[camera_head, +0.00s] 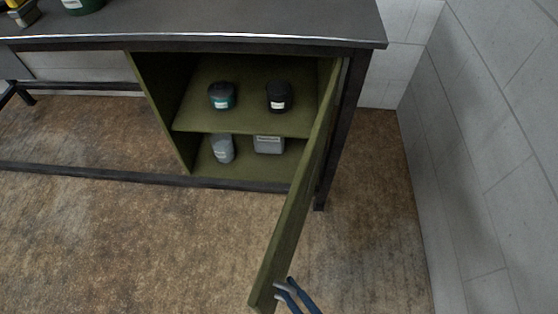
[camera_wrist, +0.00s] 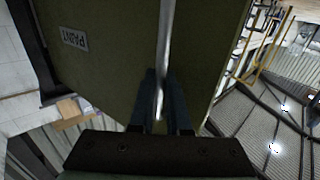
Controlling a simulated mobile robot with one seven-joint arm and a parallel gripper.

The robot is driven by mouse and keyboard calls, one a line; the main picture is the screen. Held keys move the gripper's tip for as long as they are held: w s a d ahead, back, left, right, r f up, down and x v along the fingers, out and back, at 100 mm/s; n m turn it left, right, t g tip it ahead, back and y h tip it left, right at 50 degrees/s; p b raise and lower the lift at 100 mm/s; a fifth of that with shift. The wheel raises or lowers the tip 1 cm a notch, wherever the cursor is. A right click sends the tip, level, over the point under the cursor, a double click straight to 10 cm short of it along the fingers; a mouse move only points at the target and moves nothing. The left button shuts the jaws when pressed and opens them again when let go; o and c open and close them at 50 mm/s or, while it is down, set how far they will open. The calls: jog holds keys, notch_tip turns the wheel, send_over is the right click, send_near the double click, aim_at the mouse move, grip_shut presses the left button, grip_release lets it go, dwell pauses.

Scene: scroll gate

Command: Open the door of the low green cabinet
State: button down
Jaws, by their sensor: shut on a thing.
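The low green cabinet (camera_head: 158,112) is built in under the dark workbench. Its door (camera_head: 300,200) is swung far out on the right side, towards the camera, so the inside shows. My gripper (camera_head: 284,290) is at the free edge of the door, low in the head view. In the wrist view, the gripper's dark fingers (camera_wrist: 161,105) are shut on a pale metal bar handle (camera_wrist: 166,45). Behind it is the green door face with a small label reading PAINT (camera_wrist: 74,39). The handle is too small to make out in the head view.
Several jars and tins, such as a teal jar (camera_head: 222,97) and a grey tin (camera_head: 269,144), stand on the shelf and cabinet floor. The workbench top (camera_head: 230,22) is above. A pale block wall (camera_head: 490,130) rises at the right. The brown floor (camera_head: 130,245) is clear at left.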

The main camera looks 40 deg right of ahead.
jog(key=shift+s+d, duration=0.4)
jog(key=shift+s, duration=0.2)
jog(key=c, duration=1.2)
grip_release()
jog(key=shift+o, duration=0.2)
jog(key=s, duration=1.3)
jog(key=shift+d, duration=0.15)
jog(key=shift+w+f, duration=0.1)
grip_shut()
